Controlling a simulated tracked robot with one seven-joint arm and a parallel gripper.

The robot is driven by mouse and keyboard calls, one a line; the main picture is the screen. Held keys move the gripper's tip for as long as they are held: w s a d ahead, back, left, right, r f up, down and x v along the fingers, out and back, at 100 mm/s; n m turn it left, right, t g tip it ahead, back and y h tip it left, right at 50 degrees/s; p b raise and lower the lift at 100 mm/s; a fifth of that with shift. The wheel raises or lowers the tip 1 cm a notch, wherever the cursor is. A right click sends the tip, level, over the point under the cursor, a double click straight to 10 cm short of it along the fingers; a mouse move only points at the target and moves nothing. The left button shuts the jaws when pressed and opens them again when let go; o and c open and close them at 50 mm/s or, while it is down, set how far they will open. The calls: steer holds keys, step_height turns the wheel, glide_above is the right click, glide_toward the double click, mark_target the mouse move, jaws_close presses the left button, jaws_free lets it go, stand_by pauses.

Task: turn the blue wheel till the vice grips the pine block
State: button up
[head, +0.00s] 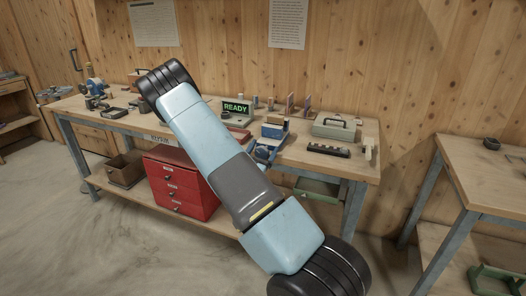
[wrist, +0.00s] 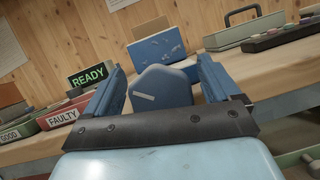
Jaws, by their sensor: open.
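In the wrist view a blue rounded knob with a pale line on its face, which looks like the blue wheel (wrist: 160,89), sits between the two fingers of my gripper (wrist: 161,68). The fingers are open, one on each side of it; I cannot tell whether they touch it. A blue box-like body (wrist: 158,46), perhaps part of the vice, stands behind the wheel. It also shows in the head view (head: 273,131), just past my arm. I cannot make out the vice jaws or the pine block in either view.
A lit READY sign (head: 236,107) stands left of the blue body. GOOD (wrist: 10,133) and FAULTY (wrist: 63,117) trays are at the left. A grey-green case (head: 334,126) and a dark strip with buttons (head: 328,150) lie to the right. Red drawers (head: 176,185) stand below the bench.

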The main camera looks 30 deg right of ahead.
steer(key=shift+c, duration=0.4)
steer(key=c, duration=0.9)
steer(key=shift+a+n+t, duration=0.1)
steer(key=shift+n+t, duration=0.2)
steer(key=shift+n, duration=0.6)
steer(key=o, duration=1)
steer(key=v, duration=1.3)
steer(key=shift+s+a, duration=0.25)
steer(key=shift+a, duration=0.05)
